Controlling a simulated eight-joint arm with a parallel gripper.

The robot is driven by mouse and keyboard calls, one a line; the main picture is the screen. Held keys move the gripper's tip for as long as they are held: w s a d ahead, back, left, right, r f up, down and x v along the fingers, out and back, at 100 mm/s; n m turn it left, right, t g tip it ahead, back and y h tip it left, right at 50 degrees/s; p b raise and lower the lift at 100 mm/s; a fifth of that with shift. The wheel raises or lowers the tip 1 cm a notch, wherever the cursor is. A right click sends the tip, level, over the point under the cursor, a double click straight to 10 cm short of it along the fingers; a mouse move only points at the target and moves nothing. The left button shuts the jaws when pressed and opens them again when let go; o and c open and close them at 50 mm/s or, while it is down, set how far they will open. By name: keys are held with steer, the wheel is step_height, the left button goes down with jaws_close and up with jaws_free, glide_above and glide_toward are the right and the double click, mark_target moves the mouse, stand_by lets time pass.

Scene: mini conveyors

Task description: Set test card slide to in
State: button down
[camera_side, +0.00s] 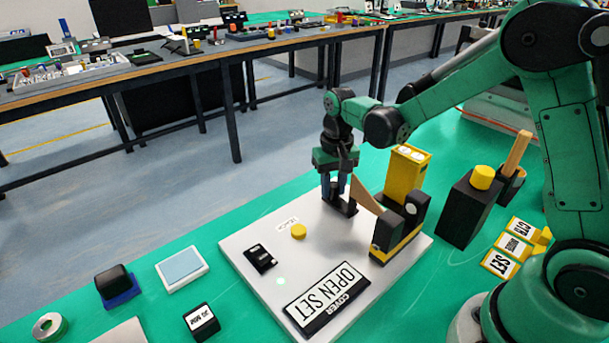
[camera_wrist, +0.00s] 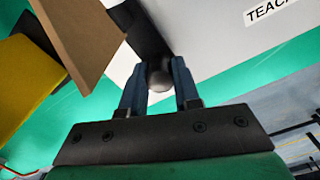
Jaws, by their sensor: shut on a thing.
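My gripper (camera_side: 338,192) points down at the far edge of the white panel (camera_side: 320,228), over a dark slide base (camera_side: 346,209). In the wrist view, the two blue fingers (camera_wrist: 159,85) are shut on a grey round knob (camera_wrist: 158,79). The knob sits at the end of a dark bar (camera_wrist: 140,27) that runs along the white panel. I take this bar and knob to be the test card slide; no label on it is readable. The fingers hide part of it in the side view.
A tall yellow block (camera_side: 405,175) is behind. A yellow button (camera_side: 298,231), a black switch (camera_side: 260,258) and an "OPEN SET" cover (camera_side: 327,300) sit on the panel.

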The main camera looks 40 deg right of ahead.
mark_target(356, 201)
steer(key=s, duration=0.6)
steer(key=c, duration=0.6)
jaws_free()
steer(key=shift+c, duration=0.2)
steer(key=shift+w, duration=0.1)
steer(key=shift+r, duration=2.8)
